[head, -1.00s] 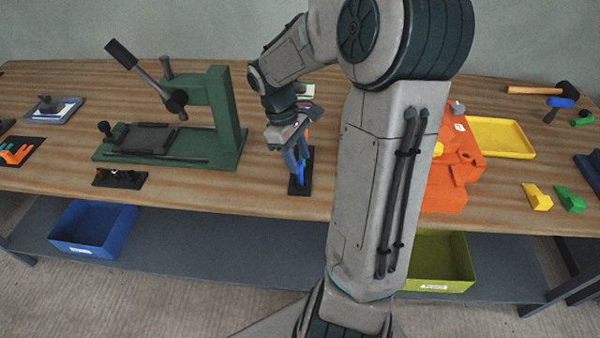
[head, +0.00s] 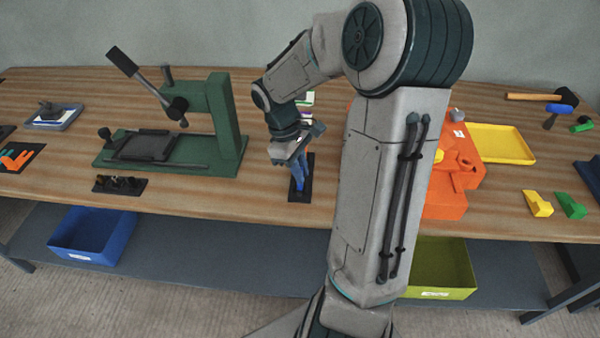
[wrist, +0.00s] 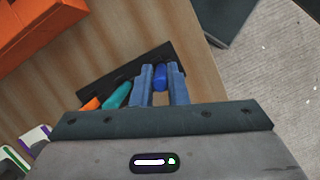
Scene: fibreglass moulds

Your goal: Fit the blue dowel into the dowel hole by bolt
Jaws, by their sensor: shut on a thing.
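My gripper (wrist: 161,82) points down over the dark rack (wrist: 92,88). In the wrist view its two blue-grey fingers are shut on the blue dowel (wrist: 160,75). The dowel's lower end is over or in the rack; I cannot tell whether it is clear of it. In the head view my gripper (head: 299,180) is above the rack (head: 309,163), left of my arm's thick link. The orange mould (head: 448,190) is on the right, partly hidden behind that link. I cannot make out the dowel hole by the bolt.
A teal piece (wrist: 117,95) and an orange piece (wrist: 91,103) are beside my left finger. A green press (head: 222,125) with a lever stands to the left. Bare table lies between press and rack.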

